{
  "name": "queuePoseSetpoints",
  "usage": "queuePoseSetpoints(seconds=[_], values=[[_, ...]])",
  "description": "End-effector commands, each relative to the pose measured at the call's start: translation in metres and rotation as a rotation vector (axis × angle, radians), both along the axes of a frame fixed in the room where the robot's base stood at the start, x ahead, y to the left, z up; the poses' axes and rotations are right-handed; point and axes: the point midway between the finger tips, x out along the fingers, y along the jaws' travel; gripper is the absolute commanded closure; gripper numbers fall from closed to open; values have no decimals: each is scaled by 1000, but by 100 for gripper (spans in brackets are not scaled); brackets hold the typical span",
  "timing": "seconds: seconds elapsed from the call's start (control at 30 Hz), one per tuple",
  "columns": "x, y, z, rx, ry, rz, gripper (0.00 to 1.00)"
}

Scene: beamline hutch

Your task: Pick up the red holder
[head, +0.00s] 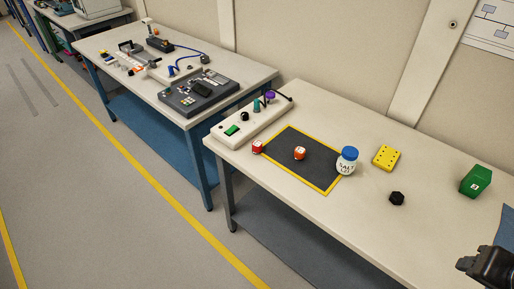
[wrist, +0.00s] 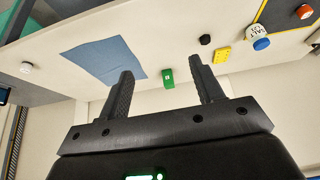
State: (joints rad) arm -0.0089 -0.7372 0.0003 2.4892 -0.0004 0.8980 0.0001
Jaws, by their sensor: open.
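The red holder (head: 257,146) is a small red block with a white mark. It stands at the left edge of the dark, yellow-bordered mat (head: 284,174) on the near table in the head view. I cannot make it out in the wrist view. A similar orange holder (head: 299,153) stands on the mat, to its right; it also shows at the top right of the wrist view (wrist: 305,11). My gripper (wrist: 161,66) is open and empty. In the head view it shows at the bottom right (head: 485,264), far from the red holder.
A salt jar (head: 347,162) stands at the mat's right corner. A yellow block (head: 386,157), a black knob (head: 397,198) and a green box (head: 475,181) stand farther right. A white switch panel (head: 240,126) lies behind the red holder. A blue cloth (wrist: 105,59) lies on the table.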

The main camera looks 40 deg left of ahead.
Motion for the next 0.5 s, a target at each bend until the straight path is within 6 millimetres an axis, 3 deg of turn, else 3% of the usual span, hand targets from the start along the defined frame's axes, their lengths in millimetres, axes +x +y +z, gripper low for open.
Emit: queuePoseSetpoints(seconds=[0.27,0.5], values=[[66,44,22,-10,19,137,39],[135,114,30,-21,33,290,39]])
